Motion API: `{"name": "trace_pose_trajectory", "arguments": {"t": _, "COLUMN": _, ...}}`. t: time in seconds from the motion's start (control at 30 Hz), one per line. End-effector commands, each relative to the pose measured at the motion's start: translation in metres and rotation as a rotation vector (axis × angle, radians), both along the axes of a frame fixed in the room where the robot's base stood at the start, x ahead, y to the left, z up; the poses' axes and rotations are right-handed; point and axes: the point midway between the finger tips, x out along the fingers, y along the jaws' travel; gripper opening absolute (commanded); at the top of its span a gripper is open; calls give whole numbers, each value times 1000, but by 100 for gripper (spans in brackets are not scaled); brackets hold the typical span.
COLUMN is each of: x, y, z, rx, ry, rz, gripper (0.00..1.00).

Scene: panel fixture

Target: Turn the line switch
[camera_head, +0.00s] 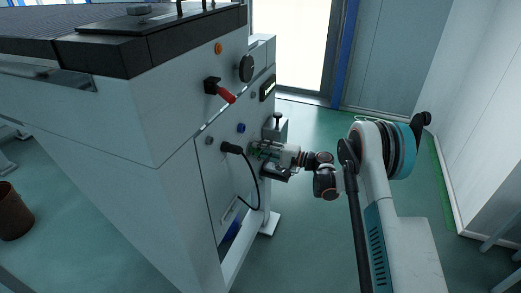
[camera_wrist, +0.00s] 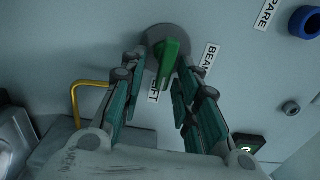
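In the wrist view a green lever knob (camera_wrist: 171,52) on a round grey base stands out from the pale panel. Labels near it read "BEAM" and, partly hidden, "IFT". My gripper (camera_wrist: 158,74) is open and empty, its fingers apart on either side of the knob's lower end, with no clear contact. In the head view my gripper (camera_head: 259,151) is at the cabinet's side panel (camera_head: 180,120), and it hides the knob there. A red-handled switch (camera_head: 226,95) sits higher on the panel. I see no label reading "line", so I cannot tell which switch is meant.
A black plug with a hanging cable (camera_head: 231,148) is beside my gripper. The panel also has a black round knob (camera_head: 246,68) and a blue button (camera_head: 241,128). In the wrist view a yellow bent rod (camera_wrist: 84,86) is at left. Open floor (camera_head: 310,235) lies right of the cabinet.

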Motion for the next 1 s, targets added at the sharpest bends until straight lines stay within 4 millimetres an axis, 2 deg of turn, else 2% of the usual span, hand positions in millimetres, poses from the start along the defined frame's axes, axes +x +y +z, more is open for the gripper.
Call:
{"name": "trace_pose_trajectory", "arguments": {"t": 0.23, "x": 0, "y": 0, "z": 1, "rx": 1, "ry": 0, "rz": 1, "gripper": 30}}
{"name": "trace_pose_trajectory", "arguments": {"t": 0.37, "x": -3, "y": -8, "z": 1, "rx": 1, "ry": 0, "rz": 0, "gripper": 30}}
{"name": "trace_pose_trajectory", "arguments": {"t": 0.8, "x": -31, "y": -86, "z": 0, "rx": 0, "ry": 0, "rz": -2, "gripper": 30}}
{"name": "trace_pose_trajectory", "arguments": {"t": 1.0, "x": -39, "y": -108, "z": 0, "rx": 0, "ry": 0, "rz": -1, "gripper": 30}}
